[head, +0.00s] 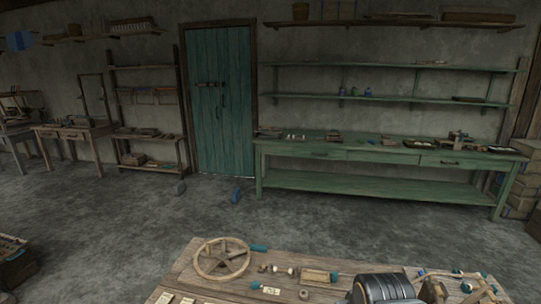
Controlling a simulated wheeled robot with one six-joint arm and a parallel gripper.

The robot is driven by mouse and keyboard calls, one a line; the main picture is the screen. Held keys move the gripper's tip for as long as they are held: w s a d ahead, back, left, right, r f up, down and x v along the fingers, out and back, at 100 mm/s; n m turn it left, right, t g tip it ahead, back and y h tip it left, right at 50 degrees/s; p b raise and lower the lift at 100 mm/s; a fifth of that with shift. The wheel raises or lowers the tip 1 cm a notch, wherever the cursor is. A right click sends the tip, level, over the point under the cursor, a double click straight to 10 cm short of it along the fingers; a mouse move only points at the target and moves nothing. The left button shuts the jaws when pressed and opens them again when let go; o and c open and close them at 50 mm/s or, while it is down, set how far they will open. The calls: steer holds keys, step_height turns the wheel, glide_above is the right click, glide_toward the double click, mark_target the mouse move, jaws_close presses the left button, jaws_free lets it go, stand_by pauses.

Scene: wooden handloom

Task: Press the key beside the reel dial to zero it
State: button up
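I cannot make out the reel dial or the key beside it for certain. On the near wooden table (200,283) lies a spoked wooden wheel (221,259) with a teal handle at its right. A dark banded cylinder (384,287) shows at the bottom edge, cut off by the frame; I cannot tell what it is. Small pale tags (165,298) lie at the table's front left. My gripper is not in view.
A green workbench (330,153) with small items stands along the back wall, right of a teal door (220,100). The grey floor (130,230) between is mostly open. A crate (15,262) sits at left.

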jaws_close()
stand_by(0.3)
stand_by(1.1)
